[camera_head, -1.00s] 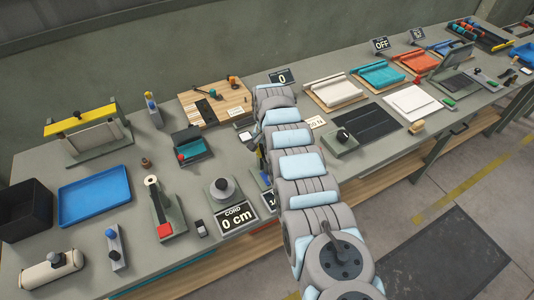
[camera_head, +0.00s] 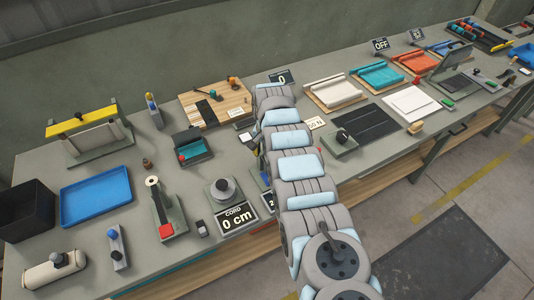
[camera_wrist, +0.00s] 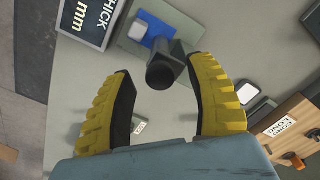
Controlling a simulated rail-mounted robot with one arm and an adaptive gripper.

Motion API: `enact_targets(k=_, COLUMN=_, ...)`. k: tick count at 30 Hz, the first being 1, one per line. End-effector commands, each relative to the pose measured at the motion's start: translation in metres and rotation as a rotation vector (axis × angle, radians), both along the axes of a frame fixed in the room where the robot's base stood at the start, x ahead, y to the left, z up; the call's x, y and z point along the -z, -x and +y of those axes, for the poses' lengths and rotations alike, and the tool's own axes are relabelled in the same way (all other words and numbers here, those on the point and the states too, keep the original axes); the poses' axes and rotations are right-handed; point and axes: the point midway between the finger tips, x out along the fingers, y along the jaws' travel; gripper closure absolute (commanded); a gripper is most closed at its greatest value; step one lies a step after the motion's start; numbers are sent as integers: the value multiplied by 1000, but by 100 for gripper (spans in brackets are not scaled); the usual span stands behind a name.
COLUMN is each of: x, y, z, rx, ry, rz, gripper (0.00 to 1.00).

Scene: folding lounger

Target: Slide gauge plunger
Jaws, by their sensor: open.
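In the wrist view, my gripper (camera_wrist: 161,74) is open, with its two yellow fingers apart. A black round-ended knob (camera_wrist: 160,76), which looks like the gauge plunger, lies between the fingertips with a gap on each side. It joins a dark grey block on the gauge (camera_wrist: 185,57), beside a blue square pad (camera_wrist: 158,26). A display reading "THICK mm" (camera_wrist: 90,18) stands at the upper left.
In the wrist view, a wooden board with a "CORD LONG" label (camera_wrist: 283,127) lies at the right and a small tag (camera_wrist: 139,127) between the fingers.

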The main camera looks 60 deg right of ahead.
Motion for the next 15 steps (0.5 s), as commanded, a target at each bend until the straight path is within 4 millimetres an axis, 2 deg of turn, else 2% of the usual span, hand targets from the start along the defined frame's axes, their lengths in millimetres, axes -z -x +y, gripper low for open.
enact_targets(k=11, x=-26, y=0, z=0, rx=1, ry=1, rz=-2, gripper=44)
enact_targets(k=15, x=-44, y=-1, z=0, rx=1, ry=2, rz=-2, gripper=44)
